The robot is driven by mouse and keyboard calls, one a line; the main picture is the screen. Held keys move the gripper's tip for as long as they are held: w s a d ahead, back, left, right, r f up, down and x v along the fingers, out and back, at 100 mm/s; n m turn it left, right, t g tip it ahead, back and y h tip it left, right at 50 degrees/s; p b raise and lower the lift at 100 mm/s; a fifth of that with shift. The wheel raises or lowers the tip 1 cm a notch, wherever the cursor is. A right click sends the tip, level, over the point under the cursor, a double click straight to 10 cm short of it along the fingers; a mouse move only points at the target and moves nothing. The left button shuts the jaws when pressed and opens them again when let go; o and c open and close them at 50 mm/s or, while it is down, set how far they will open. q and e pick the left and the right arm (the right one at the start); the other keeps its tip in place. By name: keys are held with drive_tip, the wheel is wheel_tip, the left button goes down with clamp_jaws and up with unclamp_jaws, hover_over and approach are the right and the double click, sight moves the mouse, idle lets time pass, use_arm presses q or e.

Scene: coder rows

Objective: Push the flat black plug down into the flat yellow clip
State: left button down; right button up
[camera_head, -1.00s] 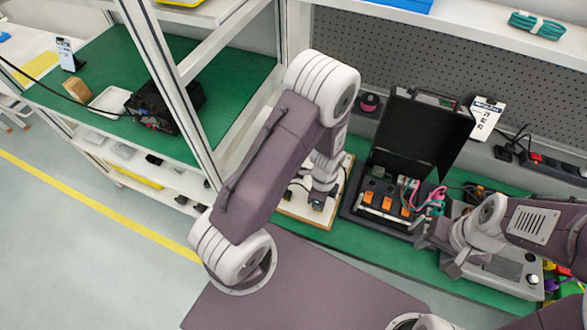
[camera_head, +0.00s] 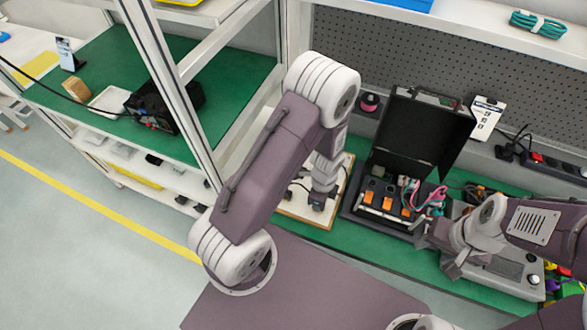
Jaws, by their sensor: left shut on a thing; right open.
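My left gripper (camera_head: 320,197) points down over the right part of a pale wooden-edged board (camera_head: 296,208) on the green bench. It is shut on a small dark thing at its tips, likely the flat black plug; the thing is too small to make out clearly. I cannot pick out the flat yellow clip; my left arm covers much of the board. My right gripper (camera_head: 436,250) is open and empty, in front of the open black case and above the grey device.
An open black case (camera_head: 420,130) with orange switches and coloured wires stands right of the board. A grey device (camera_head: 505,275) with a knob lies at the right. A white shelf post stands behind my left arm. Green bench surface (camera_head: 350,248) is free in front of the case.

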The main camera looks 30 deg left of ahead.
use_arm(q)
drive_tip(key=shift+f, duration=0.25)
idle(0.3)
drive_tip(key=c, duration=1.3)
unclamp_jaws()
drive_tip(key=shift+o, duration=0.2)
wheel_tip(320, 180, up, 9)
drive_tip(key=shift+r, duration=0.1)
